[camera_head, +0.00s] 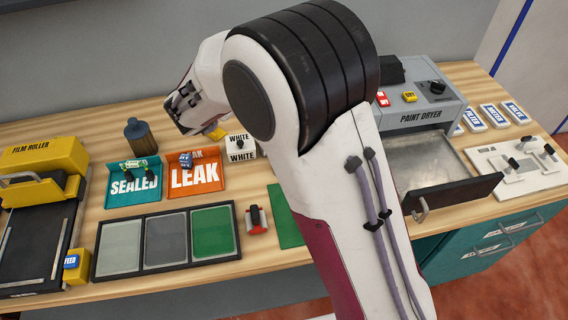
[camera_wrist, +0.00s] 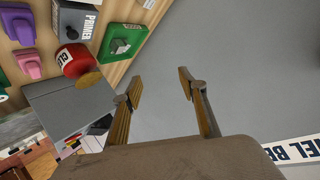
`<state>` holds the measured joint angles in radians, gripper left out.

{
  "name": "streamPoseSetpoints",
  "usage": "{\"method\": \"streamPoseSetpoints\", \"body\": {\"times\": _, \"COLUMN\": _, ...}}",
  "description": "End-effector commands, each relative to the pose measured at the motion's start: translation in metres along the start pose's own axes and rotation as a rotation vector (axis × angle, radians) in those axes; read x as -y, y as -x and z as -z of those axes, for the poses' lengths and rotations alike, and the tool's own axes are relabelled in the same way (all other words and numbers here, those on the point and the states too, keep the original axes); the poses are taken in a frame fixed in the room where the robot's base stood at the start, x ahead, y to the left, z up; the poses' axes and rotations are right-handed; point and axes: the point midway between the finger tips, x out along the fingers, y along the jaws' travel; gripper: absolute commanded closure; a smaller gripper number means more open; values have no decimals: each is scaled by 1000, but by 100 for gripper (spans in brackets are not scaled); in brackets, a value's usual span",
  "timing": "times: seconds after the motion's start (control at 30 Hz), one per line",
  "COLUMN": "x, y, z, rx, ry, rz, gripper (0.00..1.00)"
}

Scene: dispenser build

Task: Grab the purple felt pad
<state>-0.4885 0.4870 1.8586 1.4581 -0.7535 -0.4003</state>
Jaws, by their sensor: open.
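In the wrist view a purple block-like piece (camera_wrist: 18,25) and a smaller pink-purple piece (camera_wrist: 29,66) lie at the left edge on the wooden surface. I cannot tell for certain which, if either, is the felt pad. No purple pad shows in the head view, where my arm covers the middle of the bench. My gripper (camera_wrist: 159,79) is open and empty in the wrist view, its two fingers apart over bare grey. Both purple pieces are well left of the fingers and apart from them.
A red bottle (camera_wrist: 75,60), a green box (camera_wrist: 123,42) and a grey primer box (camera_wrist: 73,20) stand near the purple pieces. The bench also holds a teal SEALED tray (camera_head: 134,198), an orange LEAK tray (camera_head: 195,178), a film roller (camera_head: 45,157) and a paint dryer (camera_head: 425,103).

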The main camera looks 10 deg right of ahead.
Motion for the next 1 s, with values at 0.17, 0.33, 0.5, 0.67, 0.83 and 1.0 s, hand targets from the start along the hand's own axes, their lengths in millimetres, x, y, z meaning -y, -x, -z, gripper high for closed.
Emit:
{"method": "streamPoseSetpoints", "body": {"times": 0.17, "x": -25, "y": -13, "z": -31, "rx": -52, "ry": 9, "rz": -129, "gripper": 58}}
{"method": "streamPoseSetpoints", "body": {"times": 0.33, "x": -54, "y": -17, "z": -59, "rx": -104, "ry": 28, "rz": -260, "gripper": 58}}
{"method": "streamPoseSetpoints", "body": {"times": 0.5, "x": -87, "y": -14, "z": -89, "rx": -156, "ry": 63, "rz": -397, "gripper": 58}}
{"method": "streamPoseSetpoints", "body": {"times": 0.67, "x": -117, "y": -5, "z": -115, "rx": -204, "ry": 106, "rz": -525, "gripper": 58}}
{"method": "streamPoseSetpoints", "body": {"times": 0.83, "x": -141, "y": 7, "z": -134, "rx": -241, "ry": 145, "rz": -628, "gripper": 58}}
{"method": "streamPoseSetpoints", "body": {"times": 1.0, "x": -152, "y": 14, "z": -142, "rx": -258, "ry": 164, "rz": -674, "gripper": 58}}
